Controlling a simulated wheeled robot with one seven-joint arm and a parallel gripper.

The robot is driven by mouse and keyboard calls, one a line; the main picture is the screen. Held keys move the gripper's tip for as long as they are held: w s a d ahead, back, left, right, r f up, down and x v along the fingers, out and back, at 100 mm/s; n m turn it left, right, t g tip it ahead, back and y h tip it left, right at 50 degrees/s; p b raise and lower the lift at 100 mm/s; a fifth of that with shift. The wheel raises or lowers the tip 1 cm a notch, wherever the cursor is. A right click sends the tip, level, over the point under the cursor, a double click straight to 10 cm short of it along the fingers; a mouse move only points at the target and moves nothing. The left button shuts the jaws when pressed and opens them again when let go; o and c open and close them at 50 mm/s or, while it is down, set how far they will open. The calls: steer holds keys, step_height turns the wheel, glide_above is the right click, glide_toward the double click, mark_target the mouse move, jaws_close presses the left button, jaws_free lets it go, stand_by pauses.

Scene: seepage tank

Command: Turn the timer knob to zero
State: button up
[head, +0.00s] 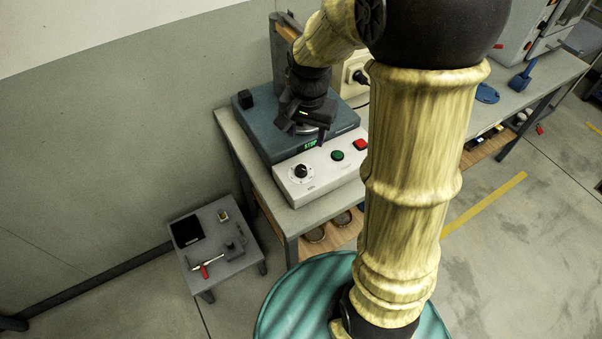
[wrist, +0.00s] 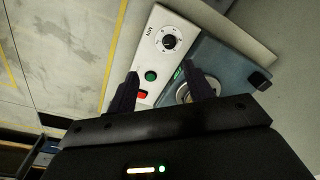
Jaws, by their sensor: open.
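The timer knob (head: 301,171) is a black knob on a white dial at the left end of the white control panel (head: 322,186). In the wrist view the knob (wrist: 168,41) shows near the top centre, ahead of my fingers. My gripper (head: 307,138) is above the machine, behind and above the knob, apart from it. In the wrist view my gripper (wrist: 163,88) has its two dark fingers spread with nothing between them. The knob's exact setting is too small to read. A green display (head: 310,143) beside my gripper is partly hidden.
A green button (head: 337,155) and a red button (head: 360,144) sit right of the knob on the panel. The blue-grey machine (head: 262,133) stands on a bench (head: 232,128) against the wall. A low grey stool (head: 232,262) holding tools is at the lower left. My arm hides the bench's middle.

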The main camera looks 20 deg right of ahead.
mark_target(301, 168)
steer(key=w+m, duration=0.1)
steer(key=w+f+m+b, duration=0.1)
steer(key=w+m, duration=0.1)
steer(key=w+f+m+g+b, duration=0.1)
steer(key=w, duration=0.1)
steer(key=shift+w+d+f+m, duration=0.1)
steer(key=shift+w+f+m, duration=0.05)
steer(key=shift+m, duration=0.25)
step_height(301, 168, down, 18)
steer(key=shift+r+p, duration=0.25)
steer(key=shift+p, duration=0.35)
steer(key=c, duration=1)
